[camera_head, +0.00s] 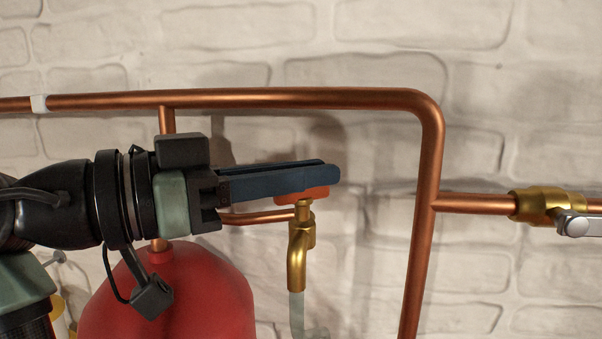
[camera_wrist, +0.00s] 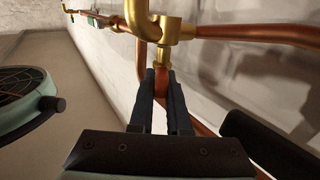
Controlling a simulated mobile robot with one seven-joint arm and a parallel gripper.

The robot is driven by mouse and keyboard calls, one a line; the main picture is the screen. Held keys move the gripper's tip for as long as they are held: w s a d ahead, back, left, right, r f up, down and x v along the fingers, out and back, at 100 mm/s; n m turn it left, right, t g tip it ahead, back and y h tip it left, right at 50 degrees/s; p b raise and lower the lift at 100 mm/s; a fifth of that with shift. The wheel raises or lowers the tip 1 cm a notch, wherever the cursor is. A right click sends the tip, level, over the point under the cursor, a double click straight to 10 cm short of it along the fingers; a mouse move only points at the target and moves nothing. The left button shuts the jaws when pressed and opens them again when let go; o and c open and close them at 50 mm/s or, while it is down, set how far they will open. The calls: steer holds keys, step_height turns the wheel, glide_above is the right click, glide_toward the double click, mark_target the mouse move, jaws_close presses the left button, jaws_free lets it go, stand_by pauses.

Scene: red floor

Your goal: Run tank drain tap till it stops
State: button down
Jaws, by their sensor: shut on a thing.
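The drain tap (camera_head: 301,250) is a brass tap with a flat orange handle (camera_head: 318,194), hanging from a thin copper pipe beside the red tank (camera_head: 175,295). A pale hose hangs below its spout. My gripper (camera_head: 325,173) reaches in from the left with its dark blue fingers level, shut on the orange handle. The fingers hide most of the handle. In the wrist view my gripper (camera_wrist: 162,80) has its two fingers close together, with an orange-brown piece between the tips below a brass fitting (camera_wrist: 172,30). I cannot tell there whether that piece is the handle.
A thick copper pipe (camera_head: 290,98) runs above my gripper and bends down at the right. A brass valve (camera_head: 540,204) with a grey lever (camera_head: 580,226) sits on a branch at far right. The white brick wall (camera_head: 250,40) is close behind.

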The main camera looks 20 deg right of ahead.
steer(key=shift+r, duration=0.1)
steer(key=c, duration=0.9)
jaws_free()
steer(key=shift+a+f+b, duration=0.2)
steer(key=shift+a+b, duration=0.25)
steer(key=shift+a, duration=0.1)
steer(key=a+b, duration=0.1)
steer(key=a, duration=0.3)
steer(key=a+b, duration=0.2)
steer(key=a, duration=0.2)
steer(key=a+b, duration=0.2)
steer(key=a, duration=0.1)
steer(key=shift+s+a+r, duration=0.15)
steer(key=shift+s+a, duration=0.2)
steer(key=shift+a, duration=0.05)
steer(key=shift+o, duration=0.3)
